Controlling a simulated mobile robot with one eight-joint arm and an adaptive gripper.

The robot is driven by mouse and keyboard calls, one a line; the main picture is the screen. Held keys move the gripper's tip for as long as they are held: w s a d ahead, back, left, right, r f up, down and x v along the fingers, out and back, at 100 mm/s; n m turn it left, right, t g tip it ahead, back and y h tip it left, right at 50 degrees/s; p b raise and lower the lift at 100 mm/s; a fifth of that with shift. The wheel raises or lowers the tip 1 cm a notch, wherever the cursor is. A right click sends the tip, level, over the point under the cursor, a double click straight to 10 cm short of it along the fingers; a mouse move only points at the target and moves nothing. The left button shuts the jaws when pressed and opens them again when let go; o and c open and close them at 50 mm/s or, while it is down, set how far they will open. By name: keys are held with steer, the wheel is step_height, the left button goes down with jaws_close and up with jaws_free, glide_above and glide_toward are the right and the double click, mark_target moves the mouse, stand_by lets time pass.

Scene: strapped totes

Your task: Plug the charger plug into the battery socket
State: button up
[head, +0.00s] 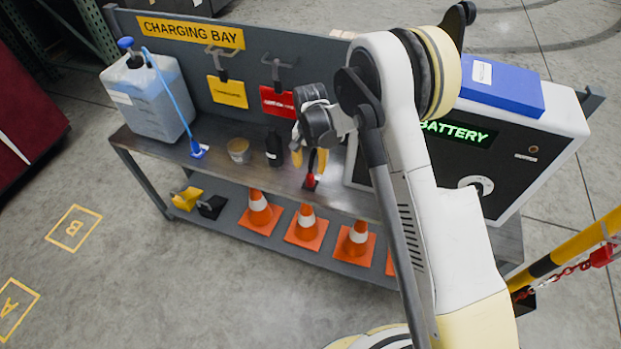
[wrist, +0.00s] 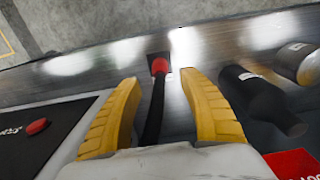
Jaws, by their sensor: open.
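A red-and-black piece that looks like the charger plug (wrist: 160,67) is at a dark square patch on the bench top. A black length (wrist: 154,112) runs from its red end back between my fingers. In the head view its red part (head: 310,182) shows near the bench's front edge. My gripper (head: 309,162) is above it with yellow fingers spread; in the wrist view the open fingers (wrist: 164,92) lie either side of the black length, with visible gaps. A round white fitting (head: 476,185), probably the battery socket, is on the black face of the cabinet marked BATTERY (head: 525,170).
A black bottle (head: 273,150) and a tin (head: 239,150) stand left of my gripper. A jug (head: 140,95) is farther left, and a red sign (head: 278,102) hangs behind. A blue box (head: 502,86) lies on the cabinet. A striped barrier (head: 560,255) is at right.

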mark_target(310, 179)
step_height(310, 179, down, 8)
steer(key=b, duration=0.4)
steer(key=shift+b, duration=0.4)
steer(key=shift+r, duration=0.1)
steer(key=shift+c, duration=0.2)
jaws_close()
steer(key=shift+r, duration=0.2)
steer(key=shift+r+p, duration=1.5)
steer(key=shift+r, duration=1.35)
steer(key=shift+r, duration=0.1)
steer(key=shift+r+p, duration=1.6)
steer(key=shift+r, duration=1.3)
